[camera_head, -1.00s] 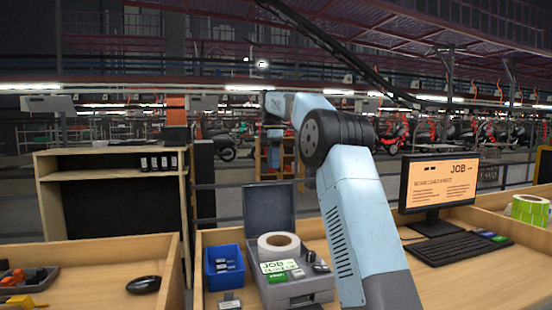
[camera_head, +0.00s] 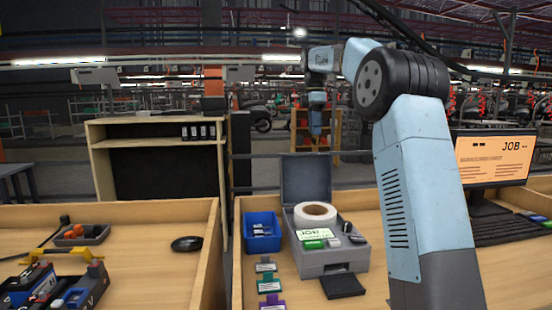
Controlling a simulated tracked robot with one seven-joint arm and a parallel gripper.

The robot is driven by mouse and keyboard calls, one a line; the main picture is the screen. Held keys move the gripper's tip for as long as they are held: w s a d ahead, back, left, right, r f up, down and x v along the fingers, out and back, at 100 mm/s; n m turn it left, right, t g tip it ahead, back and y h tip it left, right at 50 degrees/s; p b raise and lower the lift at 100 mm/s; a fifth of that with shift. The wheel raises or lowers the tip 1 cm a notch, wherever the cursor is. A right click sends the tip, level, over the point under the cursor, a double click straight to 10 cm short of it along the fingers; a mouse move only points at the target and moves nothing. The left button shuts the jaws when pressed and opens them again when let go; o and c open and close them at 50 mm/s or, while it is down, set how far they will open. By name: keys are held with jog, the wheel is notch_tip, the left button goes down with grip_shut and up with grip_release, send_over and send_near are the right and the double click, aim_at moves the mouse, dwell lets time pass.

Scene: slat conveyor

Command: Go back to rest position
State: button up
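My arm rises from the lower right of the head view and bends at a black joint near the top. Its far end reaches away from me, and my gripper (camera_head: 316,128) hangs down there, small and dark, above and beyond the workbench (camera_head: 385,285). I cannot make out its fingers, so I cannot tell whether it is open or shut. I see nothing clearly hanging from it.
A grey case (camera_head: 330,258) with a tape roll (camera_head: 316,210) stands on the bench beside a blue bin (camera_head: 262,236). A monitor (camera_head: 492,165) and keyboard (camera_head: 505,228) are at right, partly behind my arm. The left bench holds a mouse (camera_head: 187,243) and a tray (camera_head: 82,238).

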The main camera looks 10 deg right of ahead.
jog(key=s+a+m+t, duration=0.3)
jog(key=s+m, duration=0.6)
jog(key=s, duration=1.4)
jog(key=s+f+m+t, duration=0.1)
jog(key=s+f+m, duration=0.3)
jog(key=s+f, duration=0.3)
jog(key=s+d+f+m+t, duration=0.1)
jog(key=s+f+m, duration=0.3)
jog(key=s, duration=1)
notch_tip(320, 180, down, 4)
jog(key=shift+r+m+t, duration=0.25)
jog(key=shift+m+t, duration=0.05)
jog(key=shift+t, duration=0.3)
